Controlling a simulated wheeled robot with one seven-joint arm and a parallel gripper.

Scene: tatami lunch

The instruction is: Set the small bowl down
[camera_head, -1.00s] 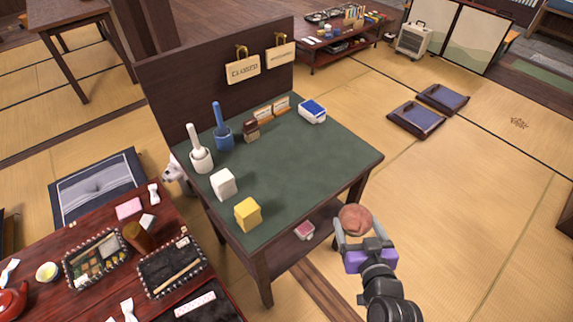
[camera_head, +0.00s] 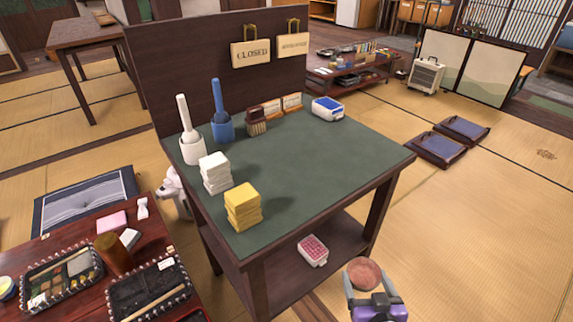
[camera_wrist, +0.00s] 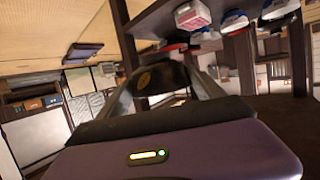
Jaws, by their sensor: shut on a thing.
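The small bowl (camera_head: 364,273) is round and reddish brown. It is in my gripper (camera_head: 366,283), at the bottom right of the head view, in front of the table's right front leg. The fingers are shut on it from both sides. In the wrist view the bowl (camera_wrist: 160,78) looks dark and sits between the two fingers (camera_wrist: 165,92). It is held in the air, apart from the green-topped table (camera_head: 320,170). Its underside is hidden in the head view.
On the tabletop stand yellow cloths (camera_head: 243,208), white cloths (camera_head: 215,174), a white brush holder (camera_head: 192,150), a blue one (camera_head: 222,128), a brown brush (camera_head: 256,121) and a blue-lidded box (camera_head: 328,109). The middle and right are clear. A pink-topped box (camera_head: 313,250) is on the lower shelf.

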